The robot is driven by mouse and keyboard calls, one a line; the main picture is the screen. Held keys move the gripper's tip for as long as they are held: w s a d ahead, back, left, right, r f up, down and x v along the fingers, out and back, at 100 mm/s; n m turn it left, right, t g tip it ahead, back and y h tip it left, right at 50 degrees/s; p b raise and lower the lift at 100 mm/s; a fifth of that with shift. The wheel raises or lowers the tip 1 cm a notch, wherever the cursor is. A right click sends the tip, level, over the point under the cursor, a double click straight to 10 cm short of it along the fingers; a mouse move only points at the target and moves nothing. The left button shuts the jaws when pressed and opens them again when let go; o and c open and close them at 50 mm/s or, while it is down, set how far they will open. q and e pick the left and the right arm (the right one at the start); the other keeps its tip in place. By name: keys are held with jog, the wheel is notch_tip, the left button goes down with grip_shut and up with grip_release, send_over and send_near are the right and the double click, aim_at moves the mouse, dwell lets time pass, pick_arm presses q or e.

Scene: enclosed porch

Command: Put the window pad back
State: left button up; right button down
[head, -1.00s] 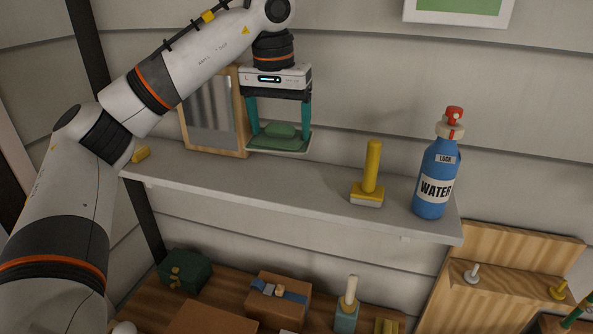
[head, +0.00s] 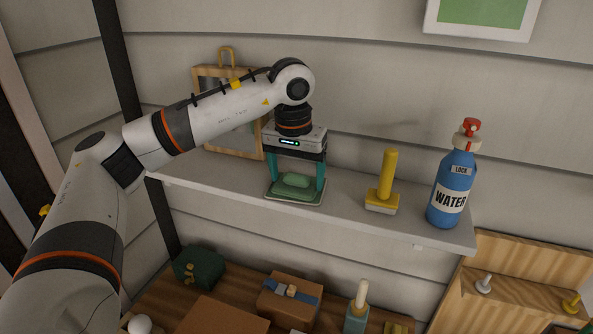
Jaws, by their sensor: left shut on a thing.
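The window pad (head: 293,181), a green grip on a flat pale-edged green base, is between the teal fingers of my left gripper (head: 297,178). The gripper points down and is shut on the pad. The pad is level, at the left-middle part of the grey wall shelf (head: 350,205). I cannot tell whether its underside touches the shelf. My right gripper is not in view.
A yellow-handled tool (head: 387,178) and a blue water bottle (head: 450,190) stand to the right on the shelf. A wood-framed mirror (head: 240,135) leans behind my left arm. Below are a box (head: 288,298) and a wooden rack (head: 510,265). Shelf between pad and yellow tool is clear.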

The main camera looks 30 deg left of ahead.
aim_at(296, 175)
pick_arm(q)
jog(key=o, duration=0.9)
jog(key=shift+o, duration=0.8)
jog(key=r, duration=0.2)
jog(key=r+b, duration=0.1)
jog(key=r, duration=0.3)
jog(key=shift+s+d+r+b, duration=0.1)
jog(key=shift+s+r+b, duration=0.05)
jog(key=shift+s+b, duration=0.2)
jog(key=r, duration=0.3)
jog(key=r+p, duration=0.1)
jog(key=r, duration=0.1)
jog(key=shift+s+r, duration=0.35)
